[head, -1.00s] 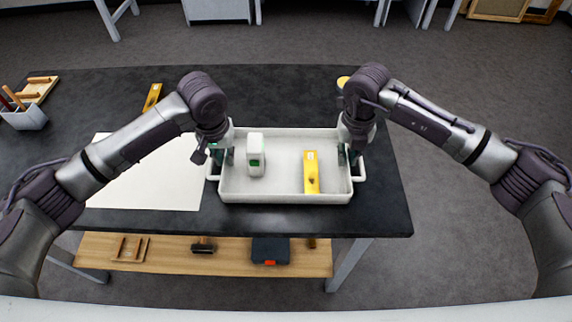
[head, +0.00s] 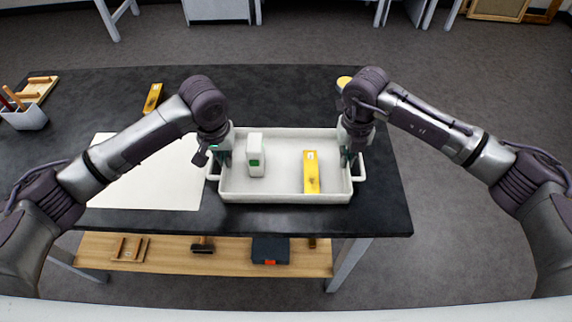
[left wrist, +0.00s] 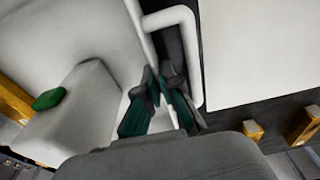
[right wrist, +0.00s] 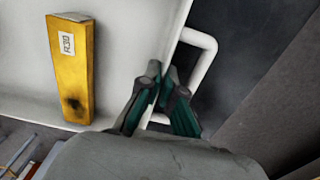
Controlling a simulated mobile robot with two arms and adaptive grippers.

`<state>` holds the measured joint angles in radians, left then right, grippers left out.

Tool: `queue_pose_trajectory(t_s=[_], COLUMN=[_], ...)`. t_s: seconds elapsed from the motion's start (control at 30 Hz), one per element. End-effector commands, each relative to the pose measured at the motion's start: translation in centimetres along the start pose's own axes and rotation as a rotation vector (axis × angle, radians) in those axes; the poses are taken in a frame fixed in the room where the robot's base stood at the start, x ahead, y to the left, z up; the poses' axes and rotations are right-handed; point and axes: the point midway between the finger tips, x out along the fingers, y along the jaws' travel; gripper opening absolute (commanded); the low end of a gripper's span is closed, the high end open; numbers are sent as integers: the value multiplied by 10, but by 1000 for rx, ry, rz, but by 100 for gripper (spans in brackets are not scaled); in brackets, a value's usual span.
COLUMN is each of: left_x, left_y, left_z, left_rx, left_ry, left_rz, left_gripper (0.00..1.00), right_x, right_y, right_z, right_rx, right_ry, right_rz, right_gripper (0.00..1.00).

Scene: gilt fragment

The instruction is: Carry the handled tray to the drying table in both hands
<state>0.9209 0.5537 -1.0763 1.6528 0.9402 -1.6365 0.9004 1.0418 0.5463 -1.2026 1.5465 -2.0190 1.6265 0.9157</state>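The white handled tray (head: 285,197) sits on the black worktop, with a loop handle on its left and right ends. I cannot tell which table is the drying table.
The black table (head: 280,90) carries a white sheet (head: 150,178), a yellow tool (head: 153,98), a holder with sticks (head: 25,118) and a wooden rack (head: 38,90). A lower shelf (head: 220,262) holds tools. Open floor (head: 470,90) lies right and behind; furniture legs stand at the back.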

Motion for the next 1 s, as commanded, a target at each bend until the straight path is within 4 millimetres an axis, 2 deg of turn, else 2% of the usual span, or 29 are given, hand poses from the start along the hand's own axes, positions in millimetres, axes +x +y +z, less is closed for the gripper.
queue_pose_trajectory(t_s=[0.23, 0.6, 1.0], left_x=[-12, -49, -50], left_y=[0, 0, 0], left_z=[-2, -6, -6], left_rx=[0, 0, 0], left_ry=[2, 1, 1], left_rz=[1, 1, 1], left_gripper=[0, 0, 0], right_x=[-12, -49, -51], right_y=[0, 0, 0], right_z=[0, 0, 0], right_rx=[0, 0, 0], right_ry=[-2, -1, -1], right_rz=[1, 1, 1], right_gripper=[0, 0, 0])
